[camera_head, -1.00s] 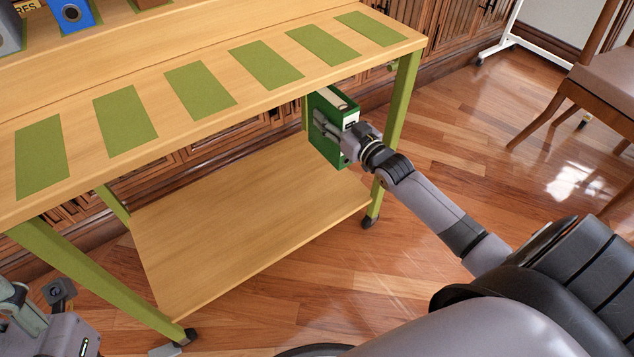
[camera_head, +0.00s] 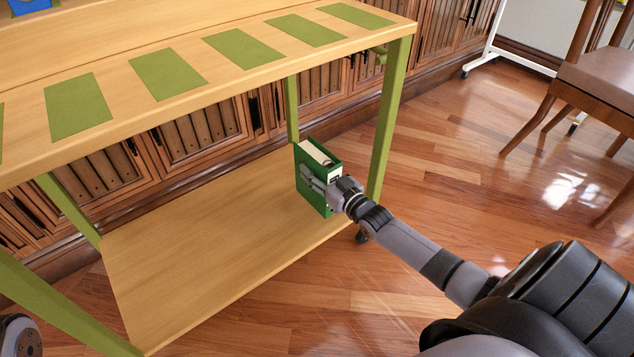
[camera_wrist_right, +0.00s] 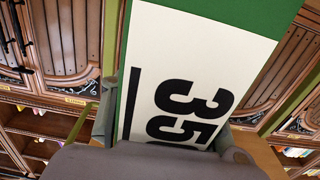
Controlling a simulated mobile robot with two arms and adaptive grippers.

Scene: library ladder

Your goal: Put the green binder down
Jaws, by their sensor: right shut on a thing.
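The green binder (camera_head: 322,196) stands upright at the right end of the cart's lower shelf (camera_head: 210,235), inside the right legs. Its base is at or just above the board; I cannot tell whether it touches. My right gripper (camera_head: 318,181) is shut on the binder's spine side, coming in from the right. In the right wrist view the binder's white label (camera_wrist_right: 190,85) with large black digits fills the middle, with green cover (camera_wrist_right: 225,12) around it.
The upper shelf (camera_head: 225,80) with several green mats overhangs the lower one. A green leg (camera_head: 388,115) stands close to the right of the binder. The lower shelf is bare to the left. A chair (camera_head: 590,95) stands at the right.

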